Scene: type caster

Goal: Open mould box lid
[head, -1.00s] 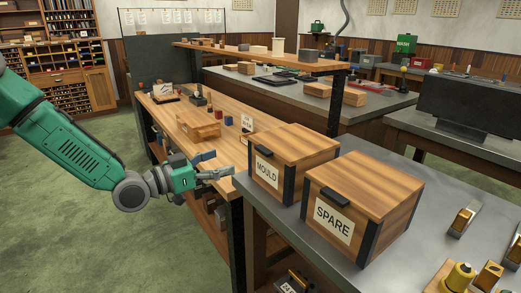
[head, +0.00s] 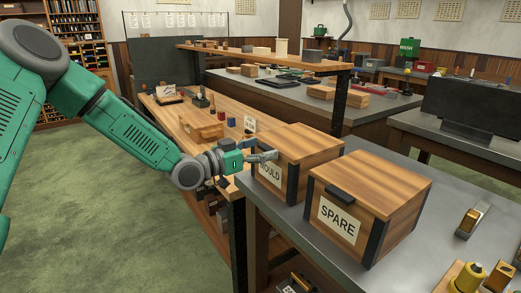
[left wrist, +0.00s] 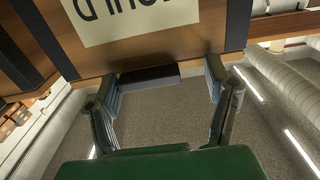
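The wooden mould box (head: 300,167), with dark corner strips and a white MOULD label (head: 268,172), stands on the grey bench with its lid (head: 300,142) shut. My left gripper (head: 264,157) is at the upper front of this box, covering part of the label and hiding the lid handle in the head view. In the left wrist view, the label (left wrist: 135,18) appears upside down and the dark handle (left wrist: 149,77) lies between the two spread fingers of my left gripper (left wrist: 162,75). Whether a finger touches the handle I cannot tell. My right gripper is out of view.
A similar SPARE box (head: 365,205) stands close to the right of the mould box. Brass-coloured parts (head: 472,220) lie farther right on the grey bench (head: 432,210). A wooden workbench (head: 185,120) with small items extends behind my left gripper.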

